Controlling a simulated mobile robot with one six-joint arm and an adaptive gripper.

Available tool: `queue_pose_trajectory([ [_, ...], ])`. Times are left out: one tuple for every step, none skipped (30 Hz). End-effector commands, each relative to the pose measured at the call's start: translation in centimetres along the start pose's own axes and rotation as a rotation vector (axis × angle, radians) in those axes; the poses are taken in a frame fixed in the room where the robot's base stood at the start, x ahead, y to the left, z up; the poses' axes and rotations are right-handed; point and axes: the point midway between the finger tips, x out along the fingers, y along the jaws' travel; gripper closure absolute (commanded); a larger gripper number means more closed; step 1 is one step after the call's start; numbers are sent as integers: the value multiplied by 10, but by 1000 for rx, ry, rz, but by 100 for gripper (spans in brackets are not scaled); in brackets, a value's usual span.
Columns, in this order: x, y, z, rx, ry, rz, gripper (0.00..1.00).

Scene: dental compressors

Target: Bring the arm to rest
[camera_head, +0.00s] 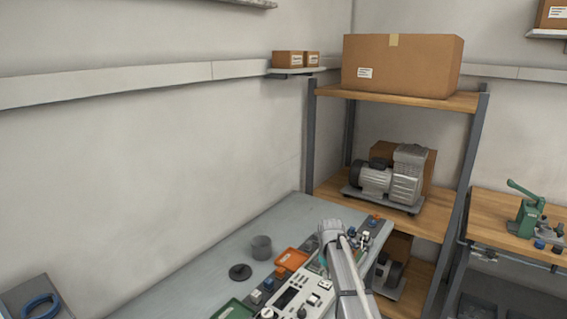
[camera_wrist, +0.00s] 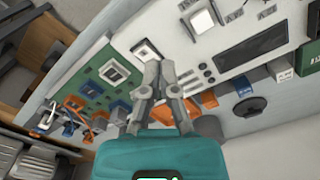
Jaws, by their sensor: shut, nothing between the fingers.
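My gripper (camera_wrist: 152,85) shows in the wrist view with its grey fingers together and nothing between them. It hangs over the workbench, in front of a panel with a green board, switches and a dark screen. In the head view my grey arm (camera_head: 342,262) reaches up from the bottom edge over the right part of the bench. The fingertips cannot be made out in the head view.
The grey bench (camera_head: 205,262) holds a grey cup (camera_head: 261,247), a dark disc (camera_head: 240,272), an orange tray (camera_head: 292,259) and several small parts. A shelf rack (camera_head: 325,187) with a compressor (camera_head: 388,180) and a large box (camera_head: 402,66) stands behind. A green press (camera_head: 524,212) is at right.

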Motion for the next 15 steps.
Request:
queue_pose_trajectory([
  [0, -7, 22, 18, 0, 0, 100],
  [0, -9, 32, 32, 0, 0, 100],
  [0, -13, 45, 50, 0, 0, 100],
  [0, -16, 55, 65, 0, 0, 100],
  [0, -19, 65, 79, 0, 0, 100],
  [0, -23, 78, 100, 0, 0, 100],
  [0, -26, 88, 114, 0, 0, 100],
  [0, -29, 98, 129, 0, 0, 100],
  [0, -33, 112, 148, 0, 0, 100],
  [0, -36, 121, 164, 0, 0, 100],
  [0, -38, 131, 178, 0, 1, 100],
  [0, -42, 144, 199, 0, 1, 100],
  [0, -45, 154, 212, -1, 1, 100],
  [0, -48, 163, 228, -1, 1, 100],
  [0, -52, 175, 245, -1, 1, 100],
])
